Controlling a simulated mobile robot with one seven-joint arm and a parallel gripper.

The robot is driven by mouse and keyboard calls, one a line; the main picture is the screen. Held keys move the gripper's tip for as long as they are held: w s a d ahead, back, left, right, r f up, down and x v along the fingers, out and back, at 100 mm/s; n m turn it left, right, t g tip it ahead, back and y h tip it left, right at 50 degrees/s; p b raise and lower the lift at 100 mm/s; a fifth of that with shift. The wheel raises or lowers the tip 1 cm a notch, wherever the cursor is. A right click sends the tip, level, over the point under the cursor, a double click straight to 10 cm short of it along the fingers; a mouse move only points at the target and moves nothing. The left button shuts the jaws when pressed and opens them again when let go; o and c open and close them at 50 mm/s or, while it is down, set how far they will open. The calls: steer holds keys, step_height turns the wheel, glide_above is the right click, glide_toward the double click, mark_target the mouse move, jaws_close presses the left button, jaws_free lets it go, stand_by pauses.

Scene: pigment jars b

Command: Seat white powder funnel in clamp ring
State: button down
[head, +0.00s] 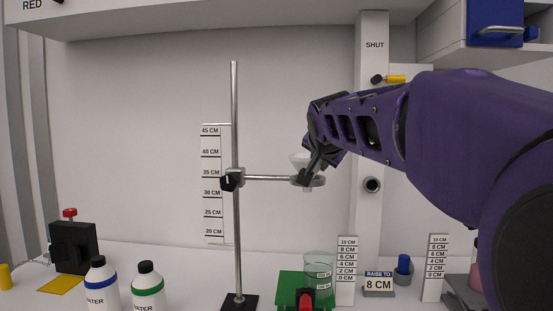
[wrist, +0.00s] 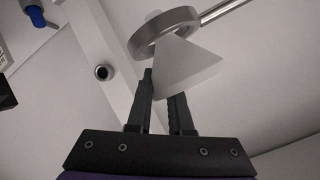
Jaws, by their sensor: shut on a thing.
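The white powder funnel (head: 299,159) is at the clamp ring (head: 316,181), its cone showing just above it. My gripper (wrist: 163,90) is shut on the funnel's cone. In the head view my gripper (head: 311,166) is just above the ring and partly covers the funnel.
The ring's arm is clamped to an upright rod (head: 235,120) on a black base (head: 239,303). Two white bottles (head: 148,289) stand at front left. A height scale (head: 211,183) hangs behind the rod.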

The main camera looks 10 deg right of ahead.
steer(key=shift+f, duration=0.65)
steer(key=c, duration=0.7)
jaws_free()
steer(key=shift+f, duration=0.2)
steer(key=shift+c, duration=0.2)
steer(key=shift+d, duration=0.1)
steer(key=shift+f, duration=0.1)
steer(key=shift+s, duration=0.1)
